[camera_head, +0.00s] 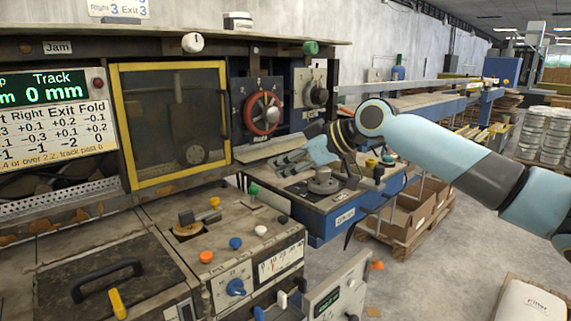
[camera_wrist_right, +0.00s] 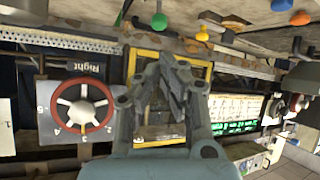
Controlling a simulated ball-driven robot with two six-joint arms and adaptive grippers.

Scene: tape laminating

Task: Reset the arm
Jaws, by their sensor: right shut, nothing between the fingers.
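My right arm (camera_head: 440,145) reaches in from the right in the head view, light blue with dark joints. Its right gripper (camera_head: 283,162) is shut and empty, held in front of the machine near the red-rimmed dial (camera_head: 263,113). In the right wrist view the gripper (camera_wrist_right: 172,68) points towards the yellow-framed window (camera_wrist_right: 196,132), its dark fingers together with nothing between them. The red-rimmed handwheel (camera_wrist_right: 82,112), with a "Right" label, shows left of the gripper there. I cannot tell whether the gripper touches anything. My left gripper is not in view.
A control desk (camera_head: 225,255) with coloured knobs and a black-handled lid (camera_head: 105,280) stands in front. A blue bench (camera_head: 330,225) lies below the right gripper. Cardboard boxes (camera_head: 410,215) sit on a pallet at right. Open floor (camera_head: 430,275) shows at lower right.

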